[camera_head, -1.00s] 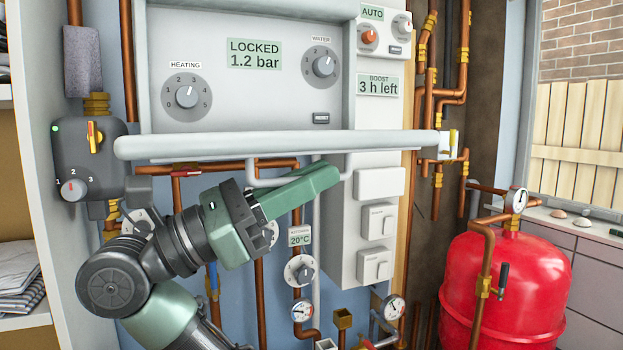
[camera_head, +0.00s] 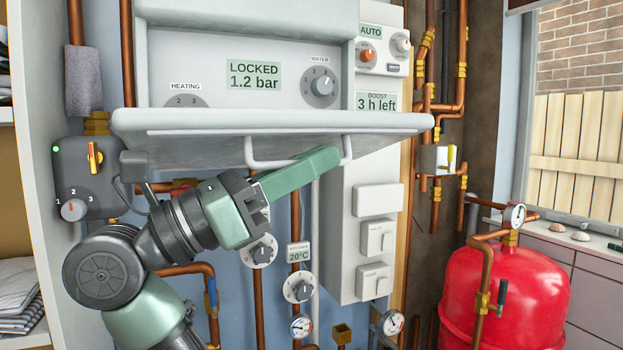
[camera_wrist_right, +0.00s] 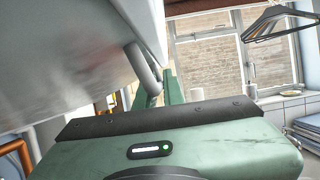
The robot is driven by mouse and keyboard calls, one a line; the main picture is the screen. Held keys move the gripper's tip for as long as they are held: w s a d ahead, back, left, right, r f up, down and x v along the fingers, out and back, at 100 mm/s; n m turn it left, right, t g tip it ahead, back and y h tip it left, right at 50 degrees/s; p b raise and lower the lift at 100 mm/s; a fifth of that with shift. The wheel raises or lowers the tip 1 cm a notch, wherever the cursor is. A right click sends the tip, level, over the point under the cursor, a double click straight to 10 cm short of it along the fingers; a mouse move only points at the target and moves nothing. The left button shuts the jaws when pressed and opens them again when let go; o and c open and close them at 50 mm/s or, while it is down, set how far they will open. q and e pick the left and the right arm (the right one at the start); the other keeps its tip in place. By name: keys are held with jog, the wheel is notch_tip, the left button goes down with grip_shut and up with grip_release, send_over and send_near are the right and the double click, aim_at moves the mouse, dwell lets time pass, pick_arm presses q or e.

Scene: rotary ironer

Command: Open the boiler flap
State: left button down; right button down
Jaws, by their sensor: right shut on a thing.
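The boiler (camera_head: 180,70) hangs on the wall with a "LOCKED 1.2 bar" display (camera_head: 253,75). Its pale grey flap (camera_head: 200,122) stands out at the front below the panel, with its broad outer edge above its narrower lower side. The flap's grey loop handle (camera_head: 262,163) is on the underside. My right gripper (camera_head: 318,165) is shut on this handle. In the right wrist view the handle (camera_wrist_right: 140,65) runs down between the green fingers, and the flap (camera_wrist_right: 70,60) fills the upper left. My left gripper is not in view.
A grey control box (camera_head: 85,175) sits left of my right arm. Copper pipes and several dials (camera_head: 298,287) lie below the flap. A white switch casing (camera_head: 345,230) is right of the gripper; a red tank (camera_head: 505,295) stands further right.

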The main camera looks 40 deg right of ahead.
jog(key=c, duration=1.5)
grip_release()
jog(key=shift+w+a+f+b, duration=0.15)
jog(key=shift+a+f+b, duration=0.15)
jog(key=shift+a, duration=0.1)
jog(key=b+v, duration=0.1)
jog(key=v, duration=0.6)
jog(key=shift+r+b, duration=0.15)
jog(key=shift+b, duration=0.25)
